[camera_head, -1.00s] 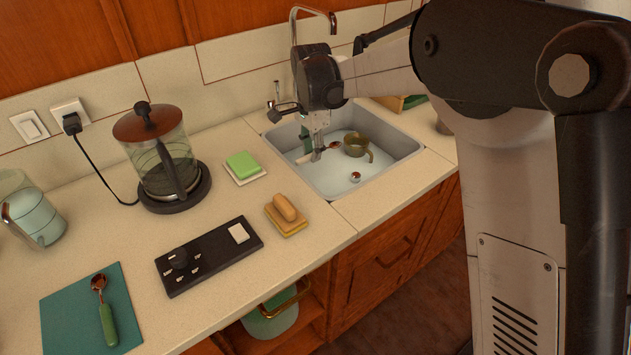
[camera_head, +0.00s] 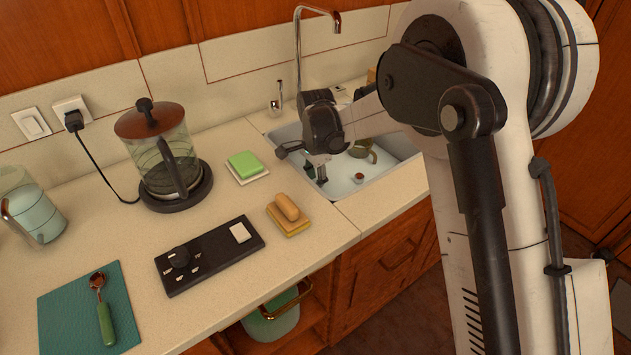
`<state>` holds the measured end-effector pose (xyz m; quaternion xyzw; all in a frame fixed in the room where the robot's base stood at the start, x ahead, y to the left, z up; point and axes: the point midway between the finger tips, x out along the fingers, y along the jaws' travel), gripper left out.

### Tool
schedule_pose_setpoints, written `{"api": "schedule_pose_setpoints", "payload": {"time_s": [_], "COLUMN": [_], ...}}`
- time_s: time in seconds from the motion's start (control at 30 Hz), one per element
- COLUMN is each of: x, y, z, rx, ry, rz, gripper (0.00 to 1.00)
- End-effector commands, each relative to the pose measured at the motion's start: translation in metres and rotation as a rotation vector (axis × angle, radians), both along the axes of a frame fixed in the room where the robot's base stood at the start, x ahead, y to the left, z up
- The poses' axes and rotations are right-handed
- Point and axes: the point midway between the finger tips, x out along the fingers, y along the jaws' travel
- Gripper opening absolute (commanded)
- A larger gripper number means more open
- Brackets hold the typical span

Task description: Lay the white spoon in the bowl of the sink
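The sink (camera_head: 341,193) is set into the counter under the tap, with a pale basin. My gripper (camera_head: 316,172) points down over the left part of the basin, partly hidden by its own body; I cannot tell how far its fingers are apart. A pale piece shows by the fingers, too small to tell whether it is the white spoon or part of the gripper. No white spoon can be clearly made out; my gripper and arm hide part of the basin. A spoon with a green handle (camera_head: 106,322) and a copper bowl lies on a teal mat (camera_head: 62,318) at the front left.
An olive mug (camera_head: 361,150) is in the sink, partly behind my arm, with the drain (camera_head: 359,178) in front. Left of the sink are a green sponge (camera_head: 244,163), a brown-topped sponge (camera_head: 287,208), a black control panel (camera_head: 206,262) and a glass kettle (camera_head: 160,160). The tap (camera_head: 299,60) rises behind.

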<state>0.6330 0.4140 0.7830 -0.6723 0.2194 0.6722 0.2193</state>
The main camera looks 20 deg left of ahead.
Motion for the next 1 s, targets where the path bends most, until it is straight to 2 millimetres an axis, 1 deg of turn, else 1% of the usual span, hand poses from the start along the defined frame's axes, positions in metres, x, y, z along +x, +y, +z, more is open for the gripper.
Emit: {"api": "schedule_pose_setpoints", "payload": {"time_s": [0.2,0.23,0.37,0.63,0.73,0.87,1.0], "x": [0.0,0.0,0.0,0.0,0.0,0.0,0.0], "y": [0.0,0.0,0.0,0.0,0.0,0.0,0.0], "z": [-0.004,-0.004,-0.003,-0.002,0.002,0.019,0.047], "rx": [0.0,0.0,0.0,0.0,0.0,0.0,0.0], "ry": [0.0,0.0,0.0,0.0,0.0,0.0,0.0], "rz": [0.0,0.0,0.0,0.0,0.0,0.0,0.0], "gripper": [0.0,0.15,0.32,0.33,0.33,0.33,0.33]}}
